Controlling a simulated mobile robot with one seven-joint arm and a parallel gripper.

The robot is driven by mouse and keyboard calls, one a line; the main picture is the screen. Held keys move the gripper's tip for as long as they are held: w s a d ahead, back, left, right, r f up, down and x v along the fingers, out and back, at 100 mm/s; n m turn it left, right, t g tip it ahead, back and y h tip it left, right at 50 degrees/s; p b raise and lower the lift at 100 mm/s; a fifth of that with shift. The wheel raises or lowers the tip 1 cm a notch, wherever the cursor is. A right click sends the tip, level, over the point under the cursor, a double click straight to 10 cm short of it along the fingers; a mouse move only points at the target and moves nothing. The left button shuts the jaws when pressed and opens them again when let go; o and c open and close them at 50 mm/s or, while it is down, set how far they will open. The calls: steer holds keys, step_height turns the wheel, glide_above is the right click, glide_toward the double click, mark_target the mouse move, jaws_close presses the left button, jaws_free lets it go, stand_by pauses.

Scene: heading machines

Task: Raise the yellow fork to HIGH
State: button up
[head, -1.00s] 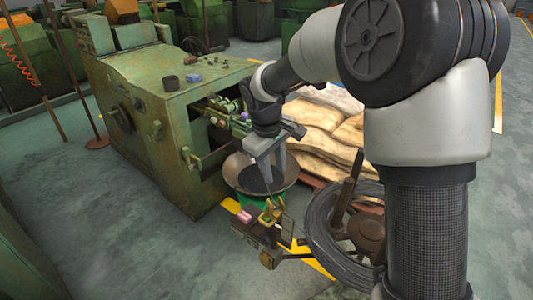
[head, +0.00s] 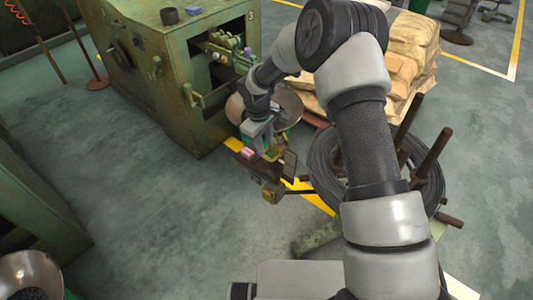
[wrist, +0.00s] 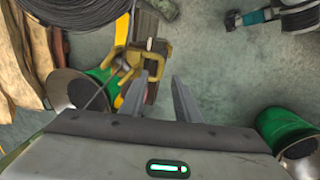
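The yellow fork (wrist: 132,62) shows in the wrist view as a yellow, pronged piece on a dark bracket, ahead of my left finger. In the head view it is largely hidden behind my gripper and I cannot tell its height setting. My gripper (wrist: 160,95) is open, with two grey fingers apart and nothing between them. The left finger is close to the fork; I cannot tell whether they touch. In the head view my gripper (head: 260,138) is over the bracket assembly, beside a pink part (head: 247,153).
A green machine (head: 185,85) stands at left, with a metal bowl (head: 290,105) in front of its opening. A wire coil (head: 325,170) on a reel with upright posts lies at right. Stacked sacks (head: 405,50) are behind. The floor (head: 150,220) at left is clear.

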mark_target(267, 157)
steer(key=f, duration=0.5)
steer(key=shift+w+d+f, duration=0.3)
steer(key=shift+w, duration=0.05)
jaws_close()
